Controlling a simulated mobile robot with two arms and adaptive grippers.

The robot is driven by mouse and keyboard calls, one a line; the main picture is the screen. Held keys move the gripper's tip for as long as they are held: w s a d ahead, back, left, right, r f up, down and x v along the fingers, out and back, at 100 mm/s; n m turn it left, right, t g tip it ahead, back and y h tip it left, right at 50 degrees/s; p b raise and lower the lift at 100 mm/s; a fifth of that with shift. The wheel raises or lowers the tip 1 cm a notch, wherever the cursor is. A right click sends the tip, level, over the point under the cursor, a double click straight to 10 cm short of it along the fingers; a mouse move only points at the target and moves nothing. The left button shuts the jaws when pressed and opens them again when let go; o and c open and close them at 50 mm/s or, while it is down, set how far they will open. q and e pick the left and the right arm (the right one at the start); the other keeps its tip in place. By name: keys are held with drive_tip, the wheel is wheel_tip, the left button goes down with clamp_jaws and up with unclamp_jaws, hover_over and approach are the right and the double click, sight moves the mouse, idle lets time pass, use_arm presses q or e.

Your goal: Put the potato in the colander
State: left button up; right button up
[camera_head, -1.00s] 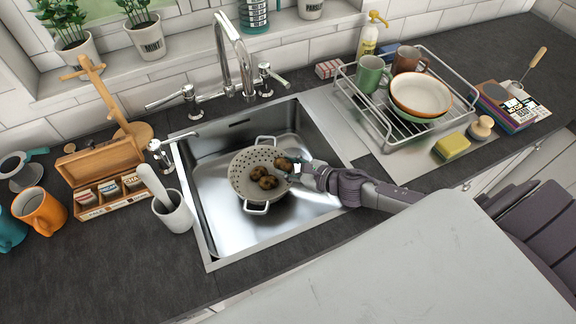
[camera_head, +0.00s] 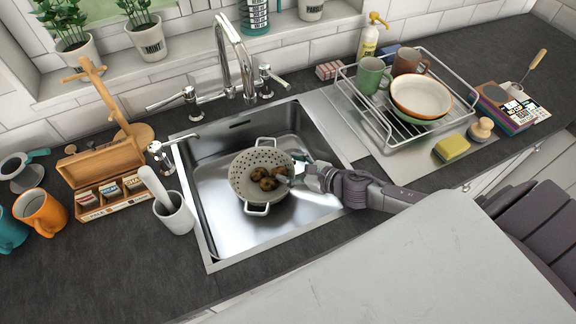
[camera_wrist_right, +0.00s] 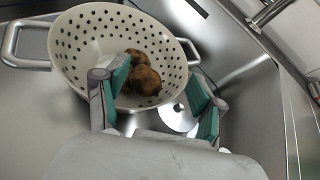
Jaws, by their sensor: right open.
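The cream colander (camera_head: 240,187) with dark holes and two handles stands in the sink; it also shows in the right wrist view (camera_wrist_right: 72,45). Brown potatoes lie together inside it: one potato (camera_head: 281,174) is nearest my gripper, beside others (camera_head: 267,183). In the right wrist view the potatoes (camera_wrist_right: 146,80) rest in the bowl, partly hidden by a finger. My right gripper (camera_head: 298,170) is at the colander's right rim. Its teal-padded fingers (camera_wrist_right: 160,76) are spread apart with nothing held between them. My left gripper is not in view.
The steel sink (camera_head: 218,240) surrounds the colander, with a tall tap (camera_head: 246,65) behind. A dish rack (camera_head: 440,125) with mugs and bowls stands right. A mortar (camera_head: 175,215) with pestle and a wooden tea box (camera_head: 110,190) stand left. The front-left worktop is clear.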

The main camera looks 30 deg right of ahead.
drive_tip(key=b+v, duration=0.1)
drive_tip(key=v, duration=0.5)
drive_tip(key=shift+s, duration=0.2)
drive_tip(key=shift+r, duration=0.15)
